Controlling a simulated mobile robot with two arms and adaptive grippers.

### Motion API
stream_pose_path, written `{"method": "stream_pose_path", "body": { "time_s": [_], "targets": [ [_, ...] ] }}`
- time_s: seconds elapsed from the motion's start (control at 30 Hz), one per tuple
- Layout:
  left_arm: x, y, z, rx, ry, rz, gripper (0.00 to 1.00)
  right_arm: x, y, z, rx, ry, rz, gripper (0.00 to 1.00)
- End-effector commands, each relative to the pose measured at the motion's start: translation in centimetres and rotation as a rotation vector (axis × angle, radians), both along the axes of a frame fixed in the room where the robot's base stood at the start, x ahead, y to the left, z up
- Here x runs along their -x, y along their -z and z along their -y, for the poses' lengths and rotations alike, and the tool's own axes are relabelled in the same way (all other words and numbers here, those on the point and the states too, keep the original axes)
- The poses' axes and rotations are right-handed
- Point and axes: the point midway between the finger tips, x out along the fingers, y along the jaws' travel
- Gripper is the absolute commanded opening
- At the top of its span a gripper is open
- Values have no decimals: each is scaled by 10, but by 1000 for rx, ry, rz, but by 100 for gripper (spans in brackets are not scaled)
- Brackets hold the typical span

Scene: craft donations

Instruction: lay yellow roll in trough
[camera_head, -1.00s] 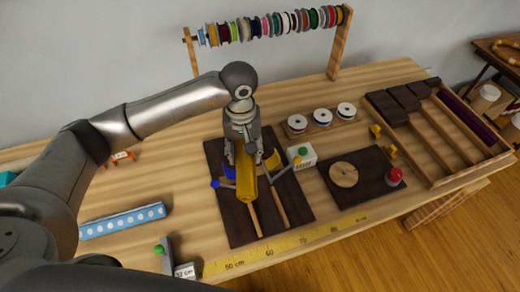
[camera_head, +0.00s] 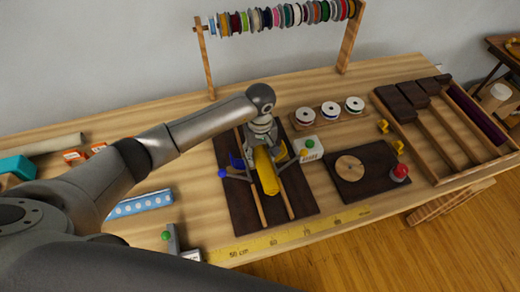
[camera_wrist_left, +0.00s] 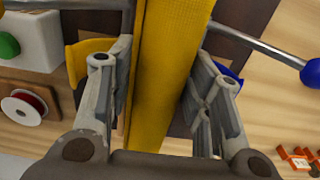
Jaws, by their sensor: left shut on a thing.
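The yellow roll (camera_head: 268,180) is gripped by my left gripper (camera_head: 261,160) over a dark board with two pale wooden rails (camera_head: 284,204). In the left wrist view the roll (camera_wrist_left: 165,70) runs lengthwise between the fingers of the left gripper (camera_wrist_left: 160,98), which are shut on it. From these views I cannot tell whether the roll touches the board. A divided wooden tray (camera_head: 437,139) with long troughs stands at the right; a dark purple roll (camera_head: 478,116) lies in its far-right trough, and its middle shows bare wood. My right gripper is not in view.
A white box with a green button (camera_head: 309,149) stands right of the rail board. A dark board with a round disc and red knob (camera_head: 398,173) lies between it and the tray. A spool rack (camera_head: 280,17) stands behind. A yellow ruler (camera_head: 300,234) runs along the front.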

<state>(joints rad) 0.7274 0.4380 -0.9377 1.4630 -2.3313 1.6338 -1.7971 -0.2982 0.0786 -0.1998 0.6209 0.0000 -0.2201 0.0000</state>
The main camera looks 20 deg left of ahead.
Motion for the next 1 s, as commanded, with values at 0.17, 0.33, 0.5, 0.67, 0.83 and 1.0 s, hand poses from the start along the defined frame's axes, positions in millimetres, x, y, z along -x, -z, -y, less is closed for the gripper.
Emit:
{"method": "stream_pose_path", "body": {
  "time_s": [0.17,0.33,0.5,0.67,0.83,1.0],
  "targets": [
    [1,19,1,1,-1,-2,14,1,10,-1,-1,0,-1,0],
    [0,36,0,-1,0,-1,14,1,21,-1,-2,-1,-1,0],
    [0,46,0,-1,1,1,14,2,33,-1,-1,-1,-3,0],
    [0,49,0,0,0,0,14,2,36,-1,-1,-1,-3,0],
    [0,48,0,0,0,0,14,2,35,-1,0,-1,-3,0],
    [0,48,0,0,0,0,14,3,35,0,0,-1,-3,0]
  ]
}}
